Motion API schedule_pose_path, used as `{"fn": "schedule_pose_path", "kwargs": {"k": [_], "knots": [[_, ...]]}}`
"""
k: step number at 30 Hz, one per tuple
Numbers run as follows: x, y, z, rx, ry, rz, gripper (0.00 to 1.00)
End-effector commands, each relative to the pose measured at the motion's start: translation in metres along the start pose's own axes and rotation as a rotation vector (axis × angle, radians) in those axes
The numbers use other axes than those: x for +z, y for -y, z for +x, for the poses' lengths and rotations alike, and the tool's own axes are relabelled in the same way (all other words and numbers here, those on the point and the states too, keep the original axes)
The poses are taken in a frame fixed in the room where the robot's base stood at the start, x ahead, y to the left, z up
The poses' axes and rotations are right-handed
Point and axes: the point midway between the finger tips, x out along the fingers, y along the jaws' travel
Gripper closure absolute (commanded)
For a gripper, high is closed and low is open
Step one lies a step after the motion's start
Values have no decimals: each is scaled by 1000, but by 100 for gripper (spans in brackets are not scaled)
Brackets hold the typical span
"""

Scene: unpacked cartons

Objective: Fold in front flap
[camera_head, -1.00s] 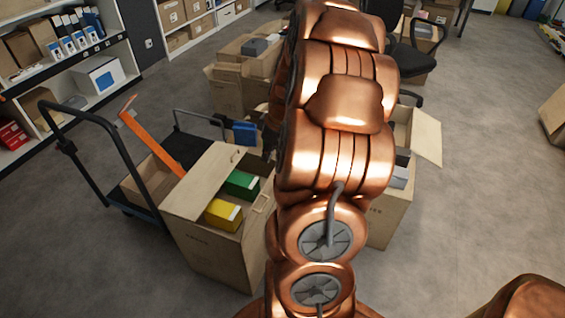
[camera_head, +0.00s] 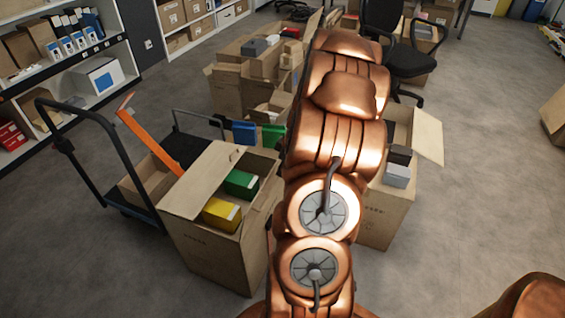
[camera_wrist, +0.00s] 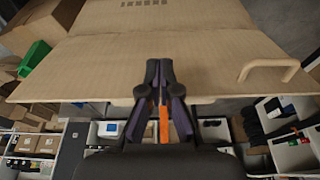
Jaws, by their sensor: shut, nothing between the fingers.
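A tan cardboard carton (camera_head: 215,258) stands open at left centre in the head view. It holds a yellow box (camera_head: 222,214) and a green box (camera_head: 241,183), and a wide flap (camera_head: 203,177) slants up at its left. In the wrist view, a broad cardboard flap (camera_wrist: 215,60) with a loop-like handle spans the upper picture. My gripper (camera_wrist: 159,68) is shut and empty, its tips overlapping the flap in the picture; I cannot tell whether they touch. In the head view my arm hides the gripper. I cannot tell for certain which carton the wrist view shows.
Another open carton (camera_head: 381,217) with grey items stands right of my arm. A hand trolley (camera_head: 105,140) stands at the left, close to the carton. More cartons (camera_head: 228,90) and a black chair (camera_head: 412,62) stand behind.

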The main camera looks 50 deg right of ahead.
Motion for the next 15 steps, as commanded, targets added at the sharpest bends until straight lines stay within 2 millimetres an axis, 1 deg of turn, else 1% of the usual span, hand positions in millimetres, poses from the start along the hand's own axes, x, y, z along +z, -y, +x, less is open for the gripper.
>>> {"fn": "schedule_pose_path", "kwargs": {"k": [1,9,10,11,15], "knots": [[3,1,8,-4,1,1,100],[12,2,40,-5,2,2,100],[5,1,35,-4,2,-1,100],[0,1,34,-3,2,-2,100],[-18,0,35,-1,1,-2,100]]}}
